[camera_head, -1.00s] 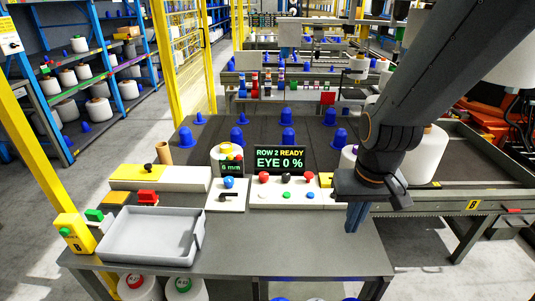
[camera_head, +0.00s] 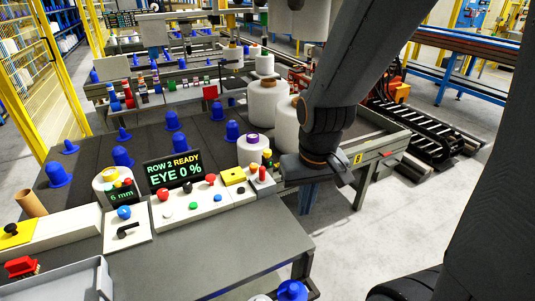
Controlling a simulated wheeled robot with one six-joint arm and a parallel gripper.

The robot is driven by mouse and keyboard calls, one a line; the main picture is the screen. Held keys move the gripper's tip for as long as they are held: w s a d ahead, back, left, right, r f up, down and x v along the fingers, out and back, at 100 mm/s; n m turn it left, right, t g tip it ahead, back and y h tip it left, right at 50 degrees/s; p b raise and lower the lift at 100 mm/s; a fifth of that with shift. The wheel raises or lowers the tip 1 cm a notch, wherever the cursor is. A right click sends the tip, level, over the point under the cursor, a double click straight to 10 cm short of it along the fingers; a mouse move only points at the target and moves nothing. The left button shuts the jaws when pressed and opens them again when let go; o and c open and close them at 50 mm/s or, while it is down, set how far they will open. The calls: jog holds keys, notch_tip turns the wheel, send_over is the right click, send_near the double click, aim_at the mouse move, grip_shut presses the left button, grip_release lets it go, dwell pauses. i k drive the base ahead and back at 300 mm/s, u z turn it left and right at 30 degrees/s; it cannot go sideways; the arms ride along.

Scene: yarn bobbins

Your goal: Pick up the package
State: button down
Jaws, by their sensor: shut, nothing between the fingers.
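I see nothing that I can clearly name as a package. My gripper (camera_head: 310,196) hangs below the dark wrist, right of the control panel and in front of the conveyor's edge. Its blue-grey fingers point down, look shut and hold nothing; the wrist hides their upper part. Large white yarn bobbins (camera_head: 262,102) stand on the conveyor behind the arm, some partly hidden by it. A smaller white bobbin with a purple ring (camera_head: 252,150) stands left of the wrist.
A grey table (camera_head: 220,245) fills the front, mostly bare. A grey tray (camera_head: 75,285) is cut off at lower left. A display (camera_head: 173,170) reads "EYE 0 %" behind buttons (camera_head: 190,205). Blue cones (camera_head: 122,157) stand on the dark belt. Open floor (camera_head: 400,230) lies at right.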

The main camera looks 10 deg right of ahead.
aim_at(251, 146)
jog(key=k, duration=1)
jog(key=z, duration=1)
jog(key=i, duration=3.5)
jog(key=u, duration=3.2)
jog(key=i, duration=0.4)
